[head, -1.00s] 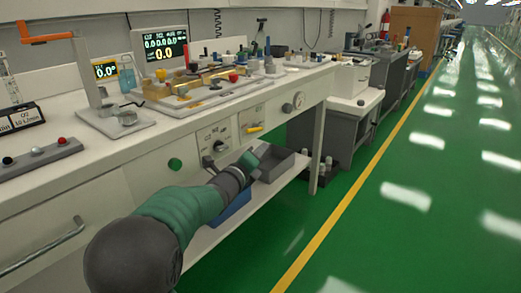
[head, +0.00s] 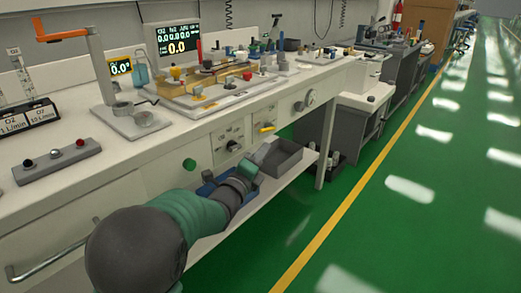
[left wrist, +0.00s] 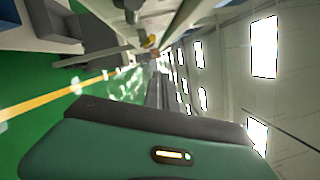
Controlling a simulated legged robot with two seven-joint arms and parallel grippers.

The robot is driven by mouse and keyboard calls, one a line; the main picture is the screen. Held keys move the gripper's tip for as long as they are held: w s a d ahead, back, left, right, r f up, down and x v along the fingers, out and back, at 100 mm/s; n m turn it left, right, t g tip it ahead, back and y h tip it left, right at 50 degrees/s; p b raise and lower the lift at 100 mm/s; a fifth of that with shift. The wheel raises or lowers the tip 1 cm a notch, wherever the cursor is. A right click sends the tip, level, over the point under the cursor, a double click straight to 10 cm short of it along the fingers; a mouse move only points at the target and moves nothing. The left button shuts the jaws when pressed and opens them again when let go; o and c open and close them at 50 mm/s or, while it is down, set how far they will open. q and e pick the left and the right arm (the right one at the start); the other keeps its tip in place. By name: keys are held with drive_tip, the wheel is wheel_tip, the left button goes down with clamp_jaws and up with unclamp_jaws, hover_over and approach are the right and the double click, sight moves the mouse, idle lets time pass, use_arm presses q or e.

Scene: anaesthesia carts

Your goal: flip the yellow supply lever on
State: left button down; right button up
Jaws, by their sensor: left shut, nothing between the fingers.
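The yellow supply lever (head: 266,127) is a small yellow handle on the front panel of the white bench, lying close to horizontal. A yellow part, likely the same lever, shows small in the left wrist view (left wrist: 149,41). The gripper's green body fills the bottom of the left wrist view. My right gripper is in neither view.
A grey tray (head: 284,158) and a blue bin (head: 207,188) are on the lower shelf. The green floor at right is clear.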

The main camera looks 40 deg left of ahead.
use_arm(q)
drive_tip(key=w+d+r+n+t+y+p, duration=0.1)
drive_tip(key=w+d+n+y+p, duration=0.2)
drive_tip(key=w+n+y, duration=0.65)
drive_tip(key=s+d+f+n+g+y+p, duration=0.1)
drive_tip(key=s+f+n+g+y, duration=0.3)
drive_tip(key=n, duration=0.4)
drive_tip(key=s+d+f+n+g+y+p, duration=0.1)
drive_tip(key=s+d+f+n+g+y, duration=0.2)
drive_tip(key=n, duration=0.5)
wheel_tip(320, 180, down, 2)
drive_tip(key=s+g+y, duration=0.1)
drive_tip(key=g+y, duration=0.1)
drive_tip(key=shift+d+n+g, duration=0.2)
drive_tip(key=shift+n+g, duration=0.15)
drive_tip(key=shift+g, duration=0.05)
drive_tip(key=b+x, duration=0.6)
drive_tip(key=x, duration=0.8)
drive_tip(key=shift+b, duration=0.35)
